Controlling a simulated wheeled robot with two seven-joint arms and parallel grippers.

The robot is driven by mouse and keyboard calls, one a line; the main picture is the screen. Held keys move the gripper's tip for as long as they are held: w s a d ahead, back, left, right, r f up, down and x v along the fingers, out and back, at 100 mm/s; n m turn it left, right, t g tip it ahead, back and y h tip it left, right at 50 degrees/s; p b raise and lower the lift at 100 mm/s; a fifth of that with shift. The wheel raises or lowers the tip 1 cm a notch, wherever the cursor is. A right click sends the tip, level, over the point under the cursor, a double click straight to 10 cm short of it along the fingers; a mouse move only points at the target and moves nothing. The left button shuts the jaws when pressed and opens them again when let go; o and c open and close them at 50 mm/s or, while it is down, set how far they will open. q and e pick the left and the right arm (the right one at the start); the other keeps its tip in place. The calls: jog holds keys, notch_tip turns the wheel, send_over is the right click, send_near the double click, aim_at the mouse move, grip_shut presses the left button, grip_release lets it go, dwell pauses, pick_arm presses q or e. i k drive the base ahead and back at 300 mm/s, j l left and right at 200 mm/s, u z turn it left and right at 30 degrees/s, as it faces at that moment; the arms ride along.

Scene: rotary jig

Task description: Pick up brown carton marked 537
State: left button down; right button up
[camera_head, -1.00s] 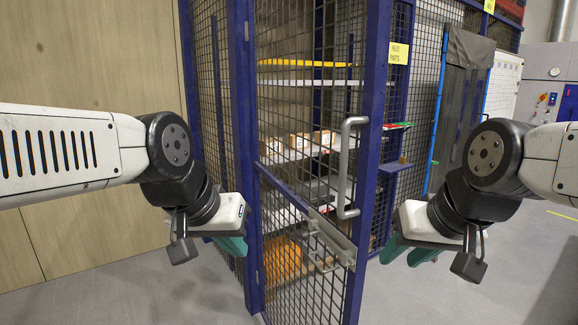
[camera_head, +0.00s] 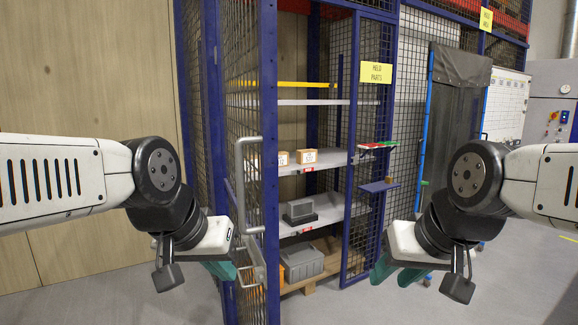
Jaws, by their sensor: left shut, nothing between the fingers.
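My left gripper (camera_head: 221,272) is shut and empty, low beside the cage door. My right gripper (camera_head: 397,272) is in front of the cage's right side, well away from the cartons, with nothing visible in it. Its finger gap is unclear.
The cage door (camera_head: 268,120) stands open at the left, its handle (camera_head: 246,185) near my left gripper. Grey bins (camera_head: 301,262) sit on lower levels. A small blue ledge (camera_head: 379,186) juts out at right. The cage opening between the door and right post is clear.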

aim_at(305, 157)
jog(key=i+l+u, duration=0.2)
jog(key=l, duration=0.35)
jog(key=l+u, duration=0.15)
jog(key=l, duration=0.4)
jog(key=i+l+u, duration=0.15)
jog(key=i, duration=0.25)
jog(key=i+l+u, duration=0.15)
jog(key=i+l, duration=0.2)
